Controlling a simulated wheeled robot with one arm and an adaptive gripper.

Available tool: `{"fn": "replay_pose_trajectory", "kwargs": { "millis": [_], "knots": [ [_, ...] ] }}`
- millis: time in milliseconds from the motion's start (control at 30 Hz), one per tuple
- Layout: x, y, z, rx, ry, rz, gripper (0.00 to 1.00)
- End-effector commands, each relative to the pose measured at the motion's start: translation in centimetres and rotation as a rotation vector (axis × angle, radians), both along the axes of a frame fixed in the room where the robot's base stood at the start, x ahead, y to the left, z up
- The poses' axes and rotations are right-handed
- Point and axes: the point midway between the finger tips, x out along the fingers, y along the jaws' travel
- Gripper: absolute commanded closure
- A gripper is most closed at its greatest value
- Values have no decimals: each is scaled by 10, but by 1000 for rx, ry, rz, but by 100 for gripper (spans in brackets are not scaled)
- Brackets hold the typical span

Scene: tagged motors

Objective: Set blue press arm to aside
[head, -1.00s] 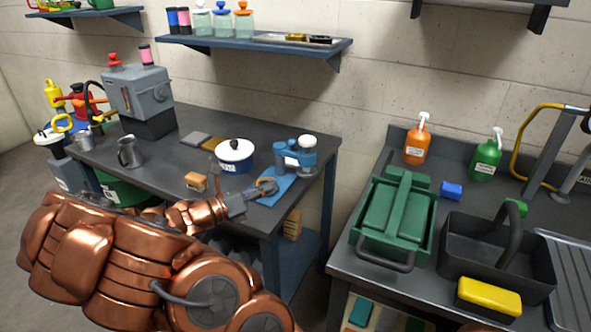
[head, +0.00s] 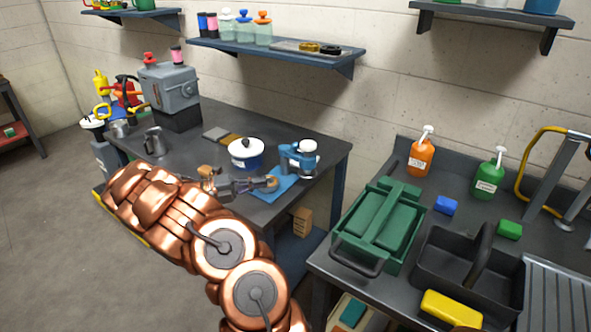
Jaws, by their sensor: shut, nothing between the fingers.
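The blue press (head: 289,157) stands on a blue base plate (head: 287,186) near the right end of the dark workbench. A white round part shows at its top right. My gripper (head: 273,183) is at the front left edge of the base plate, below and left of the press body. Its fingers are shut with nothing between them. Whether the fingertips touch the press arm cannot be told at this size. The exact pose of the press arm is also hard to tell.
A white and blue pot (head: 246,155) stands just left of the press. A grey machine (head: 172,90) and a metal jug (head: 155,142) are farther left. A green toolbox (head: 378,225) and black caddy (head: 462,275) sit on the right counter. A gap separates the two worktops.

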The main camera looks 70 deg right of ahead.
Motion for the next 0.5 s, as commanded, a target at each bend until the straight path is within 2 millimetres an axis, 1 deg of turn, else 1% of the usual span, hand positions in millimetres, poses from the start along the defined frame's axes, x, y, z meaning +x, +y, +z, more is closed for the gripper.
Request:
{"fn": "replay_pose_trajectory", "kwargs": {
  "millis": [100, 500],
  "knots": [
    [-15, -10, 2, -2, 2, -8, 100],
    [-60, -50, 2, -2, -1, -3, 100]
  ]
}}
